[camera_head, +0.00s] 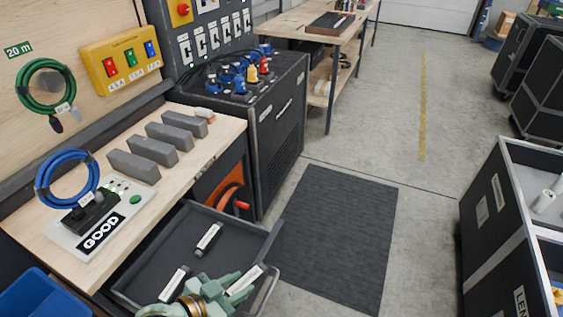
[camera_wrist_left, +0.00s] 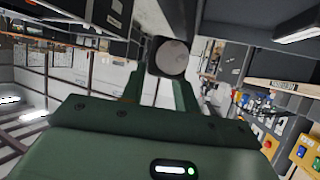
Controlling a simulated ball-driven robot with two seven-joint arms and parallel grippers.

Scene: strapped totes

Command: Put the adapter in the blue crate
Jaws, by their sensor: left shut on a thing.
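My left gripper (camera_head: 232,285) is at the bottom of the head view, over the front of the open grey drawer (camera_head: 140,290). It is shut on an adapter (camera_head: 246,280), a dark piece with a white label. In the left wrist view the adapter (camera_wrist_left: 171,58) shows a round grey end in a dark body between the fingers (camera_wrist_left: 160,90). Two similar pieces lie in the drawer, one near its middle (camera_head: 209,238) and one to the left (camera_head: 174,284). The blue crate (camera_head: 35,296) is at the bottom left corner, partly cut off. My right gripper is not in view.
The wooden bench (camera_head: 60,225) above the drawer holds a GOOD tester (camera_head: 100,228), a blue cable coil (camera_head: 67,178) and several grey blocks (camera_head: 133,166). A black cabinet (camera_head: 280,120) stands behind. Black totes (camera_head: 495,210) stand right; the floor mat (camera_head: 335,235) is clear.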

